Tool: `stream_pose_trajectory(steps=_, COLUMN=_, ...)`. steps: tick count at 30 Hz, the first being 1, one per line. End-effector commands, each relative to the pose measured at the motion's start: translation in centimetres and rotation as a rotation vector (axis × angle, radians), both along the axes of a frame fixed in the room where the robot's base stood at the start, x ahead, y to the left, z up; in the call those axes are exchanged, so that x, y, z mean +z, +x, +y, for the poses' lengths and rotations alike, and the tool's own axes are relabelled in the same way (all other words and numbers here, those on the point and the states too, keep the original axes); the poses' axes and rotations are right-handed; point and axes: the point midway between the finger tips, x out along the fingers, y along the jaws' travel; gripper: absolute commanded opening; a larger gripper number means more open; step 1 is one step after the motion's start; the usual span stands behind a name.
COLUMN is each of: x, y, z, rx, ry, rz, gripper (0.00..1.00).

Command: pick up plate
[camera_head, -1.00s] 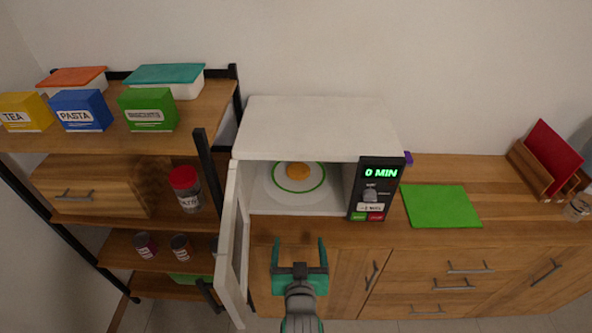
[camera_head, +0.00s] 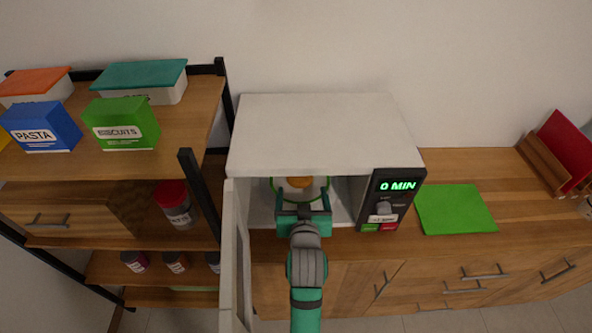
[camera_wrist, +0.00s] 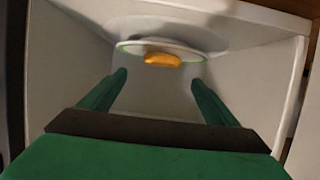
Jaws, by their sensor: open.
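The plate (camera_head: 318,190), white with a green ring, lies inside the open microwave (camera_head: 325,133). An orange-brown food item (camera_head: 300,182) sits on it. The plate (camera_wrist: 190,55) also shows in the wrist view, seen at a low angle, with the food (camera_wrist: 162,59) on top. My green gripper (camera_head: 303,196) is at the microwave's mouth, in front of the plate. Its two fingers are apart and empty in the wrist view (camera_wrist: 157,82), with the plate beyond their tips. In the head view my gripper hides the plate's front part.
The microwave door (camera_head: 236,255) stands open on the left, close to my arm. The control panel (camera_head: 391,200) reads 0 MIN on the right. A green board (camera_head: 455,209) lies on the counter. A shelf with boxes and jars stands at the left.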

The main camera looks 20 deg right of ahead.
Motion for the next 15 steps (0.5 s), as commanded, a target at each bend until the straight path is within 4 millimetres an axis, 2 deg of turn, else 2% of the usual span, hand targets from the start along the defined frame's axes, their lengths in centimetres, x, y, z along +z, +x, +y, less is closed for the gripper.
stream_pose_trajectory(steps=6, x=-1.1, y=3.2, z=0.0, rx=0.014, ry=0.000, rz=0.001, gripper=0.83)
stream_pose_trajectory(steps=11, x=-1.5, y=4.5, z=0.3, rx=0.024, ry=0.000, rz=0.000, gripper=0.83)
stream_pose_trajectory(steps=15, x=-1.8, y=5.3, z=-0.2, rx=0.020, ry=0.000, rz=0.000, gripper=0.83)
